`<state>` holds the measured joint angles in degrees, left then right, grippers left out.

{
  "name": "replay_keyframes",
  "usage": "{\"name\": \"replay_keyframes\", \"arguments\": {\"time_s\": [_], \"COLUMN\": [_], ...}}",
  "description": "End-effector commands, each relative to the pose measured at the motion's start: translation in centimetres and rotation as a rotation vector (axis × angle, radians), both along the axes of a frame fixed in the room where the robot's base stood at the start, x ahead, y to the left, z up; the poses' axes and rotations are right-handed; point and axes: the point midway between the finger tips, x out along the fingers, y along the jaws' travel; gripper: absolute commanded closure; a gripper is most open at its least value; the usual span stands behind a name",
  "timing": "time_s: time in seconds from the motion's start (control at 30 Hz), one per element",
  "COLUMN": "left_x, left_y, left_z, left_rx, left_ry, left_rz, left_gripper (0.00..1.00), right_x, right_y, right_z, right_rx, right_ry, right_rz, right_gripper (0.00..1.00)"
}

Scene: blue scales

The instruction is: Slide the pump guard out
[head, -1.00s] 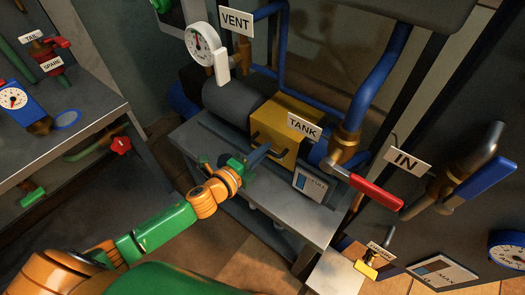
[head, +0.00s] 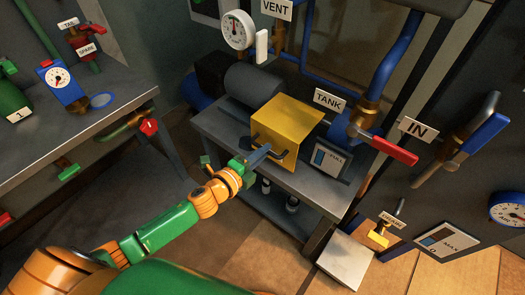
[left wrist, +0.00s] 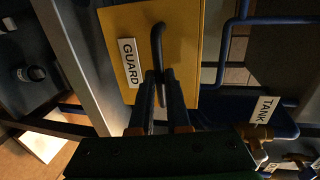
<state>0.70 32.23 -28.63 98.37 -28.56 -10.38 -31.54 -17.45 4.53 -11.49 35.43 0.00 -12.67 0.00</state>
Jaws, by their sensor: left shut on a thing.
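The pump guard is a yellow box (head: 287,122) with a dark bar handle on its front face. It sits at the front part of the grey bench, in front of the dark pump cylinder (head: 254,86). In the left wrist view the guard (left wrist: 183,45) carries a GUARD label (left wrist: 129,63). My left gripper (head: 260,155) is shut on the handle, and its fingers close around the bar (left wrist: 157,42) in the left wrist view. My right gripper is not in view.
A red lever (head: 388,149) sticks out farther right. A grey workbench (head: 75,140) stands at left.

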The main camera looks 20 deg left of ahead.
Motion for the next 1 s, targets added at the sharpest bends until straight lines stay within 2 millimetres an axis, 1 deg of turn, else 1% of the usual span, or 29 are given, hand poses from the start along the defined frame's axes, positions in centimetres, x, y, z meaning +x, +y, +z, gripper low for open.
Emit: {"name": "replay_keyframes", "arguments": {"time_s": [0.13,0.17,0.2,0.27,0.53,0.6,0.67,0.9,1.0], "left_x": [0.1,0.1,0.1,0.1,0.1,-0.3,-1.0,-5.1,-6.1], "left_y": [0.0,0.0,0.0,0.0,0.0,0.1,0.4,1.8,2.2], "left_z": [0.3,0.3,0.3,0.2,0.3,0.3,0.4,1.2,1.5], "left_rx": [-0.001,-0.001,-0.001,-0.001,-0.001,0.0,-0.001,-0.001,-0.002], "left_ry": [-0.006,-0.006,-0.006,-0.006,-0.006,-0.004,-0.004,-0.003,-0.003], "left_rz": [0.0,0.0,0.0,0.0,0.0,0.0,0.0,-0.001,0.0], "left_gripper": [1.0,0.83,0.72,0.56,0.56,0.56,0.56,0.56,0.56], "right_x": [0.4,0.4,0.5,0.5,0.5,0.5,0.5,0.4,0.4], "right_y": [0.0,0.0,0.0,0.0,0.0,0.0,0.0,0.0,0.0], "right_z": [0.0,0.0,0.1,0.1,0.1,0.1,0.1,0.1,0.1], "right_rx": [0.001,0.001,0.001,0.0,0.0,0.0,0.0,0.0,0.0], "right_ry": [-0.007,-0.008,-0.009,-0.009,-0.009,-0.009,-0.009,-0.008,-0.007], "right_rz": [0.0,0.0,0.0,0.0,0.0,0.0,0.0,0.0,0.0], "right_gripper": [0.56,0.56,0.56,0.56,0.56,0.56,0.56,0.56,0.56]}}
